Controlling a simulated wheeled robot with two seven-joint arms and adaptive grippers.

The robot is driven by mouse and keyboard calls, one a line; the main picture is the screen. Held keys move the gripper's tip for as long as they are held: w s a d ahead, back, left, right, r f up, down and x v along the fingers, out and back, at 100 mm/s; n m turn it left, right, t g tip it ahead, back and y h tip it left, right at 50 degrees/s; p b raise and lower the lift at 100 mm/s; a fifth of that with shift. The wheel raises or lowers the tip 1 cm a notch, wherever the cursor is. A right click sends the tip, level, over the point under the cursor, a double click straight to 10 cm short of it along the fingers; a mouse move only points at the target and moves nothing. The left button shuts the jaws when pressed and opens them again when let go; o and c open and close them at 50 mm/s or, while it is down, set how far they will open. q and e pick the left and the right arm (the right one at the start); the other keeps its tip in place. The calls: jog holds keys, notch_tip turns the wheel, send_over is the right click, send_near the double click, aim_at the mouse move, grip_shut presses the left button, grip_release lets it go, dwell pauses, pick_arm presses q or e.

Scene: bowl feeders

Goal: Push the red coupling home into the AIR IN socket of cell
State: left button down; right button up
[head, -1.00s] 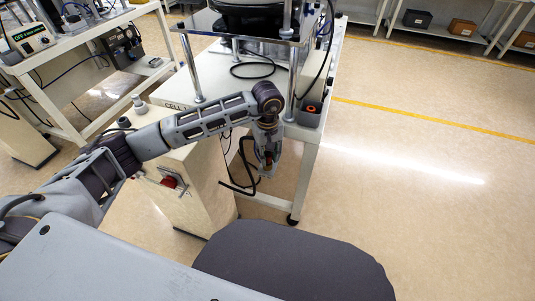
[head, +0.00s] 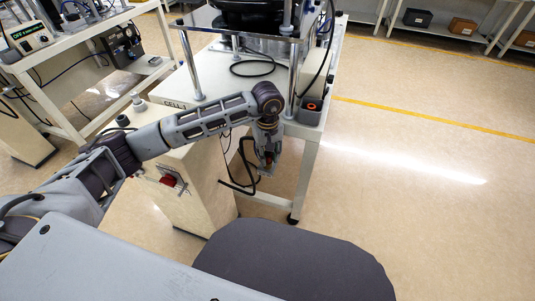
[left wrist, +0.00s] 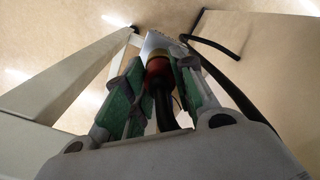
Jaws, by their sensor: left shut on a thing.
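My left gripper (head: 266,166) hangs pointing down at the front of the cell bench, near its right front leg. In the left wrist view its green-padded fingers (left wrist: 160,82) are shut on the red coupling (left wrist: 158,67). A black hose (left wrist: 187,118) runs from the coupling back between the fingers. A brass-coloured part (left wrist: 177,50) shows just beyond the coupling, beside a pale jagged-edged piece; I cannot tell whether they touch. In the head view only a speck of red shows between the fingers. I cannot make out the AIR IN socket or its label. My right gripper is not in view.
The cell bench (head: 165,91), marked CELL 1, carries a press frame with posts. A beige cabinet (head: 203,180) with a red knob (head: 169,181) stands left of the gripper. A black hose loop (head: 240,185) hangs close by. The floor to the right is clear.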

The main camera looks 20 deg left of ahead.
pick_arm(q)
jog(key=c, duration=0.9)
grip_release()
jog(key=shift+r+p, duration=1.7)
jog(key=shift+r, duration=1.9)
jog(key=shift+r, duration=0.1)
jog(key=shift+r+p, duration=0.8)
jog(key=shift+r, duration=1.1)
